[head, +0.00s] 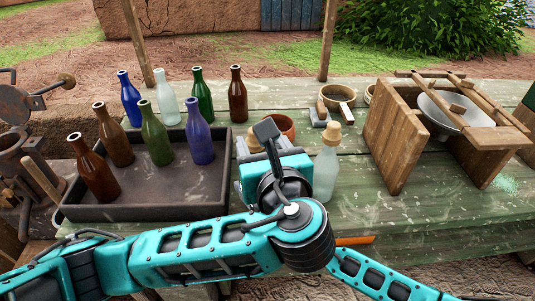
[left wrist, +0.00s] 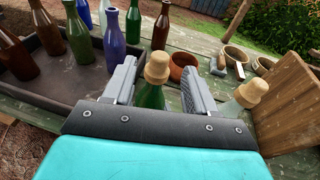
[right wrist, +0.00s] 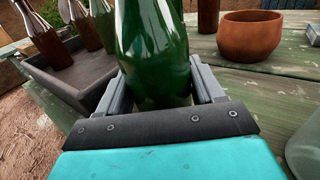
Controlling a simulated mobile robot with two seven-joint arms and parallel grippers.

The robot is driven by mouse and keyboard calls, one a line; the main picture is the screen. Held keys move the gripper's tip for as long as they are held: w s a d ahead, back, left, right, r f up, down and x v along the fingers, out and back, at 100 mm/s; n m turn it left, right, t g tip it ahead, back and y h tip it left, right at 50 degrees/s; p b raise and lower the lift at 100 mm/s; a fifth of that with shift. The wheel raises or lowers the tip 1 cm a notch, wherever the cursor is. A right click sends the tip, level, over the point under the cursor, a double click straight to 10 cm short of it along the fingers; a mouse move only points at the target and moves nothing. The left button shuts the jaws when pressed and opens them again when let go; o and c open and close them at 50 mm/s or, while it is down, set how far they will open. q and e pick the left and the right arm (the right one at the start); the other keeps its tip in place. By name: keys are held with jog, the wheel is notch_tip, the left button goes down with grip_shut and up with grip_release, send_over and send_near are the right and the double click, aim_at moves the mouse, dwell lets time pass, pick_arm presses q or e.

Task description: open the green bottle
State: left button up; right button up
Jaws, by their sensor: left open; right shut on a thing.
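The green bottle (right wrist: 152,45) stands upright between my right gripper's fingers (right wrist: 158,85), which are shut on its body. Its pale cork stopper (left wrist: 157,67) sits in the neck, seen in the left wrist view. My left gripper (left wrist: 159,80) is open, with one finger on each side of the cork and neck; I cannot tell whether either touches. In the head view, my left gripper (head: 270,150) and arm hide most of the bottle, and only part of the cork (head: 254,143) shows. My right gripper is hidden there behind the left arm.
A corked clear bottle (head: 326,170) stands close to the right. A dark tray (head: 140,212) at left has several open bottles in and behind it. A clay bowl (head: 282,127) is just behind. A wooden stand with a metal bowl (head: 455,108) is at right.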

pick_arm(q)
jog(key=x, duration=0.7)
jog(key=shift+w+a, duration=0.1)
jog(key=shift+w, duration=0.25)
grip_shut()
jog(key=shift+r, duration=0.15)
dwell(0.7)
jog(key=shift+r, duration=0.95)
